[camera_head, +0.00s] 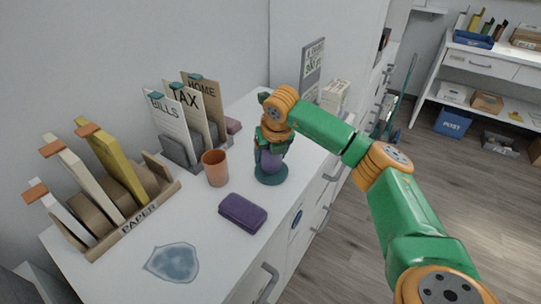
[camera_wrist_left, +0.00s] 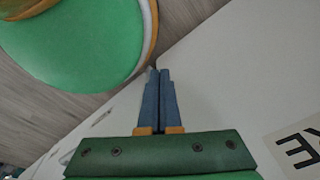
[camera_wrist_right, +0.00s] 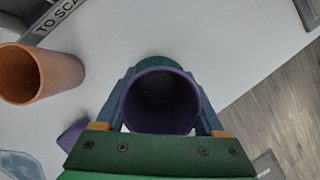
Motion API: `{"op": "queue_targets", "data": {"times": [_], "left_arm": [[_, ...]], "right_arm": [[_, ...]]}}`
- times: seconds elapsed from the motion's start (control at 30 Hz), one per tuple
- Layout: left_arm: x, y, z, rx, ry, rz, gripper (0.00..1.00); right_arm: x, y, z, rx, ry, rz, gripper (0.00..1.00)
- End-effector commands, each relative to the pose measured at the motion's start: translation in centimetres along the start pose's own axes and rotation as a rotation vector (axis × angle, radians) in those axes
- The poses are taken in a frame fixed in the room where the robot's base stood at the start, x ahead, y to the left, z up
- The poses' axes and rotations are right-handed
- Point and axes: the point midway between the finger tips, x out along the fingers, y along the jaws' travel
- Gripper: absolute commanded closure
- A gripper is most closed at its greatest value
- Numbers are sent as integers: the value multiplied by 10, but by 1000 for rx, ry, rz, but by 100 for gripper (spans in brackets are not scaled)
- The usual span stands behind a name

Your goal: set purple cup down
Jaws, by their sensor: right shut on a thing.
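The purple cup (camera_head: 270,161) is upright at or just above a round teal coaster (camera_head: 272,179) near the desk's front edge; any small gap cannot be told. My right gripper (camera_head: 270,143) comes down over it and is shut on the cup. In the right wrist view the cup's open, empty-looking mouth (camera_wrist_right: 160,103) lies between the fingers (camera_wrist_right: 160,78), with a strip of the coaster (camera_wrist_right: 162,62) beyond. My left gripper (camera_wrist_left: 156,78) shows only in the left wrist view, its fingers together with nothing between them.
An orange cup (camera_head: 215,169) and a purple case (camera_head: 243,213) stand close on the left. File holders (camera_head: 180,150) and a PAPER rack (camera_head: 140,213) line the wall. A blue-grey patch (camera_head: 172,262) lies on the white desk (camera_head: 205,230). Printed boxes (camera_head: 334,94) stand behind.

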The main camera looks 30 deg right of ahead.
Motion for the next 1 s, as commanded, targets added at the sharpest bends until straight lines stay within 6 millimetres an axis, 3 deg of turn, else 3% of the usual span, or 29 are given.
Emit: {"op": "queue_targets", "data": {"times": [0.4,0.43,0.53,0.83,1.0], "left_arm": [[3,1,-1,-1,2,1,100],[2,1,-1,-1,2,1,100],[2,1,-1,-1,2,1,100],[-2,1,-2,0,3,2,100],[-3,1,-2,0,3,2,100]], "right_arm": [[11,0,-5,2,-1,1,94],[10,0,-5,2,-1,1,24],[10,0,-4,2,-1,1,0],[0,1,-2,2,-3,3,0],[-45,1,-1,1,-6,4,0]]}}
